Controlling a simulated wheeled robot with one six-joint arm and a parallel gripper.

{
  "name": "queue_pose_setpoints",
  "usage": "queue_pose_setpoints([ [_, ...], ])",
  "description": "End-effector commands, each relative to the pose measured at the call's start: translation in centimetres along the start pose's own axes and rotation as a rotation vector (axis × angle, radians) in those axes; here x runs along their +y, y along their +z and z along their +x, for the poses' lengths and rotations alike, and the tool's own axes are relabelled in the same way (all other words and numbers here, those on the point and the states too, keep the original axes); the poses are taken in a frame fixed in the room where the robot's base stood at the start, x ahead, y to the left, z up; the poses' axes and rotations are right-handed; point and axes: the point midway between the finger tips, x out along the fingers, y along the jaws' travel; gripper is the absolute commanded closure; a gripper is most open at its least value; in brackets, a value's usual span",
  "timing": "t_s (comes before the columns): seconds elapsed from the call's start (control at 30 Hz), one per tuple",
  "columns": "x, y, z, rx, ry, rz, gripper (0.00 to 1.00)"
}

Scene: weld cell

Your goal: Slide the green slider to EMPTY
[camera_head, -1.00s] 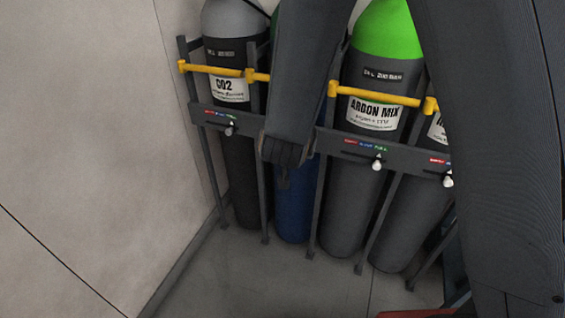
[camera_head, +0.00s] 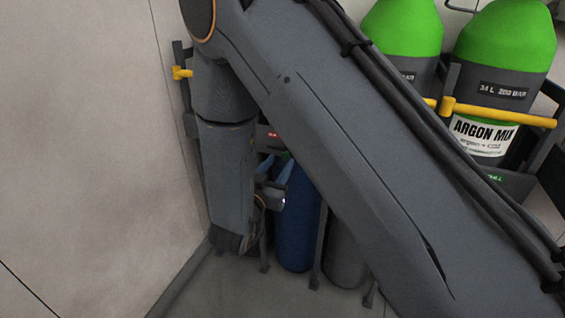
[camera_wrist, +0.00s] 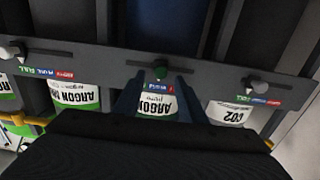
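The green slider (camera_wrist: 160,70) sits on the grey rack rail (camera_wrist: 100,58) in the upside-down wrist view. It stands by the middle of a small coloured label strip (camera_wrist: 158,88), above an ARGON label. The strip's red end appears to be on the right in this view; its words are too small to read. My gripper (camera_wrist: 158,82) has its two fingers apart, one on each side of the slider, with nothing held. Whether they touch the slider cannot be told. In the head view my gripper (camera_head: 275,194) is small beside the rack, and my arm hides the slider.
Other sliders with pale knobs sit on the rail at left (camera_wrist: 16,51) and right (camera_wrist: 257,86). A blue cylinder (camera_head: 296,220) and an ARGON MIX cylinder (camera_head: 485,100) stand in the rack. Yellow bars (camera_head: 500,114) cross the cylinders. A wall (camera_head: 90,130) is close on the left.

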Motion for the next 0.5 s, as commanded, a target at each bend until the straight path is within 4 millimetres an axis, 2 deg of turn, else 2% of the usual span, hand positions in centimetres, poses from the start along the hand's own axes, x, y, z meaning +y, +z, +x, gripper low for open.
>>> queue_pose_setpoints([
  [0.03,0.1,0.0,0.8,0.0,0.002,0.001,0.62],
  [0.2,0.0,0.0,2.3,-0.001,0.0,0.001,0.62],
  [0.5,0.0,0.0,2.7,-0.001,-0.001,0.0,0.62],
])
